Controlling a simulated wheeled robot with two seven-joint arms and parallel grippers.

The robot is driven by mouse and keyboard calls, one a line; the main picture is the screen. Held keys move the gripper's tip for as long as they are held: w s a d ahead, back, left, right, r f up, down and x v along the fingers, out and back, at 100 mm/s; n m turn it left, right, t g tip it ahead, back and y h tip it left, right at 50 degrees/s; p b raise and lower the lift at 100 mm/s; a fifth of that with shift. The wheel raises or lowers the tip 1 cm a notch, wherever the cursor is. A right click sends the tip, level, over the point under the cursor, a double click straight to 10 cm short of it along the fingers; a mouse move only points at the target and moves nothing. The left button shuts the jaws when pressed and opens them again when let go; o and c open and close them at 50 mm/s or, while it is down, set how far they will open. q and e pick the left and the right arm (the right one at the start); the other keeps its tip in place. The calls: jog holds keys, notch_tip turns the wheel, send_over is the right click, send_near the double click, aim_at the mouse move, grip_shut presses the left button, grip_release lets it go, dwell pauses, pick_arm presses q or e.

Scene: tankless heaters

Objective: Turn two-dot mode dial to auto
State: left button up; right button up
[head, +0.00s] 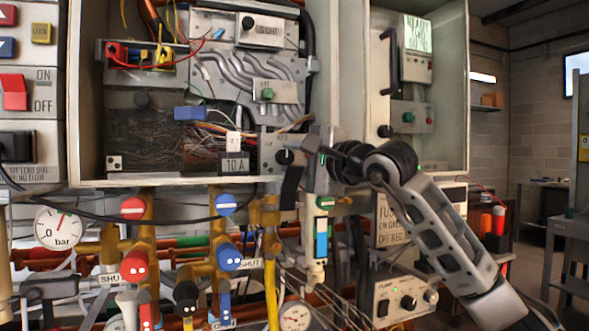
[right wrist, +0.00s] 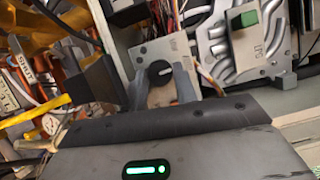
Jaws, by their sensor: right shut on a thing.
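A black round dial (head: 285,157) sits on a small grey plate at the lower right of the open left cabinet. In the right wrist view the dial (right wrist: 160,72) shows a pale pointer line on its face. My right gripper (head: 296,160) reaches in from the right and is shut on this dial, with one grey finger on each side of it in the right wrist view (right wrist: 160,86). My left gripper is not in view.
A green button (head: 267,94) is on a plate above the dial. Loose wires (head: 215,128) run to its left. Red and blue valve handles (head: 229,256) and yellow pipes (head: 271,290) are below. A second open cabinet (head: 455,85) stands to the right.

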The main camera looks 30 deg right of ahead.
jog(key=shift+m, duration=0.4)
jog(key=o, duration=0.7)
